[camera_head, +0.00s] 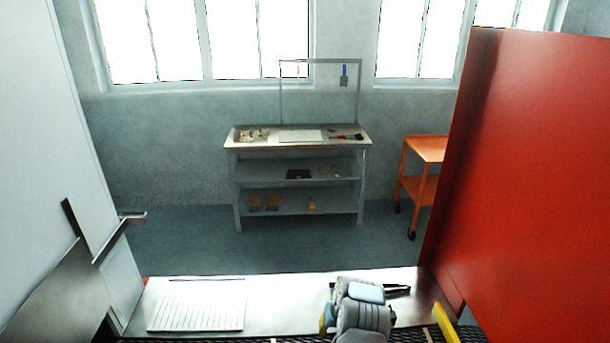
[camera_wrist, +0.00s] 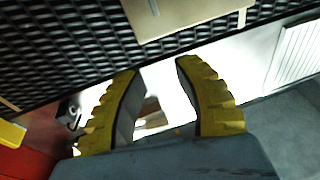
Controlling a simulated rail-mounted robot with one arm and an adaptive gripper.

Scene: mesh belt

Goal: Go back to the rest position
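My gripper (camera_wrist: 159,68) shows in the wrist view with its two ribbed yellow fingers spread apart. No object is held between them. A small brownish thing (camera_wrist: 150,108) shows beyond the gap, partly hidden by the fingers; I cannot tell what it is. In the head view my grey arm is folded low at the bottom centre, above the steel table (camera_head: 285,290). A bit of yellow finger shows at its left side, and the fingertips are hidden there. The dark mesh belt (camera_wrist: 60,45) fills the upper left of the wrist view.
A white slatted plate (camera_head: 198,306) lies on the table's left part. A tan flat piece (camera_wrist: 185,14) lies over the belt. A yellow bar (camera_head: 446,323) stands at the belt's right. A red panel (camera_head: 530,170) stands right. A shelved workbench (camera_head: 298,148) and orange cart (camera_head: 426,150) stand behind.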

